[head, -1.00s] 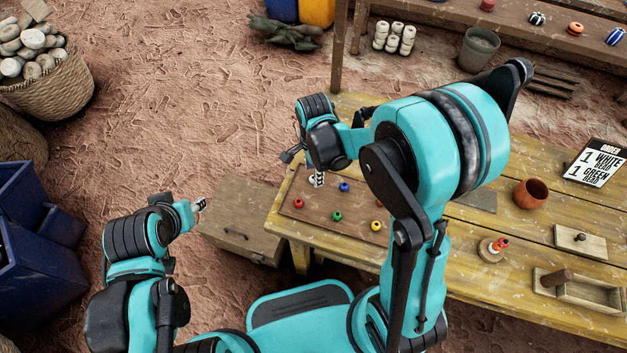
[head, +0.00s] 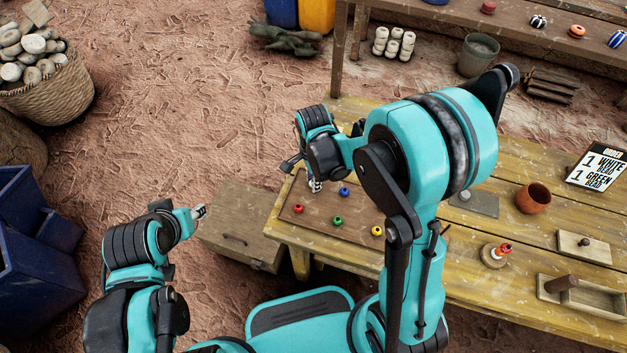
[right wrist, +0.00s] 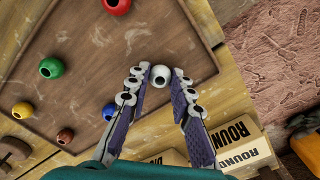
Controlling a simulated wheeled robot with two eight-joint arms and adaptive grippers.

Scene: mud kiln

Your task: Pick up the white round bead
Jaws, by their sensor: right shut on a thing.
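The white round bead (right wrist: 160,76) shows in the right wrist view between the tips of my right gripper (right wrist: 162,84), which is shut on it. In the head view my right gripper (head: 316,186) points down over the left part of the brown board (head: 310,222); the bead cannot be made out clearly there. My left gripper (head: 200,212) hangs off to the left, away from the table; its fingers are too small to judge.
Red (head: 298,208), green (head: 337,220), blue (head: 344,192) and yellow (head: 377,231) beads lie on the board. A brown bead (right wrist: 65,136) also shows. Right along the table stand a clay cup (head: 533,198), an order sign (head: 598,167) and wooden blocks.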

